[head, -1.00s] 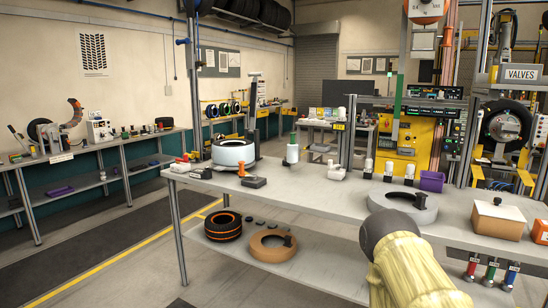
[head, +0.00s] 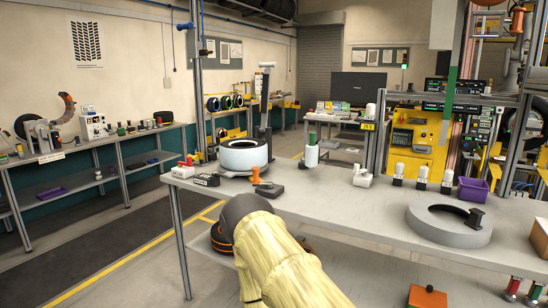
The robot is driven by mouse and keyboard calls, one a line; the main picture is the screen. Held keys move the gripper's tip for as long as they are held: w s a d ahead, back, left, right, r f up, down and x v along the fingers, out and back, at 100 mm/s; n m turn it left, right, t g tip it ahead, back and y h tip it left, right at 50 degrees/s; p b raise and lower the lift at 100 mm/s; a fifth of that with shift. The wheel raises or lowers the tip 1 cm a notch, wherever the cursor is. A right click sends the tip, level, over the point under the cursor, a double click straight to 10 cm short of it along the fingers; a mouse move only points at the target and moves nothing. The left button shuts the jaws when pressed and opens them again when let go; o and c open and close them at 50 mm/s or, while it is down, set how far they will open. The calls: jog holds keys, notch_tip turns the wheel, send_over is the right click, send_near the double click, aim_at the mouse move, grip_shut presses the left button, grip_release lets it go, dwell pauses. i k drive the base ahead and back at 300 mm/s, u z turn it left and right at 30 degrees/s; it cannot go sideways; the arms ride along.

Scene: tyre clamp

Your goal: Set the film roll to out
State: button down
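I cannot tell for sure which thing is the film roll. A white upright cylinder with a green top (head: 311,153) stands at the back edge of the grey table (head: 345,205) and may be it. A small orange spool-like piece (head: 256,175) stands by the white tyre-shaped drum (head: 244,155) at the table's left end. My arm, in a yellow sleeve with a dark rounded end, covers the table's front left. My gripper's fingers do not show.
A grey ring with a black block (head: 450,228) lies on the table's right. Several white-capped bottles (head: 422,176) and a purple container (head: 473,191) stand along the back edge. The table's middle is clear. An orange box (head: 428,297) is low in front.

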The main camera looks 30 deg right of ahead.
aim_at(311, 160)
jog(key=z, duration=0.05)
jog(key=i, duration=0.7)
jog(key=z, duration=0.85)
jog(key=i, duration=0.5)
jog(key=z, duration=0.45)
